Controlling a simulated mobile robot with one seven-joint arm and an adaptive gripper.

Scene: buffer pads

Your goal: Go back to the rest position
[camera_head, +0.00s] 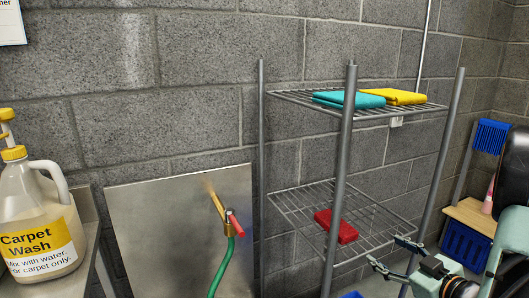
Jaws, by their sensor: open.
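My gripper (392,257) is at the lower right of the view, at the end of my pale green arm. Its dark fingers are spread apart and nothing shows between them. It is near the lower right corner of the wire shelf rack (350,170). A teal pad (348,99) and a yellow pad (398,96) lie side by side on the top shelf. A red pad (336,226) lies on the lower shelf, to the left of my gripper and apart from it. The gap in depth between the gripper and the rack is hard to tell.
A carpet wash jug (38,225) stands on a surface at the far left. A metal panel with a tap (228,225) and green hose is left of the rack. Blue brushes (490,135) and a wooden ledge are at the right. A block wall closes off the back.

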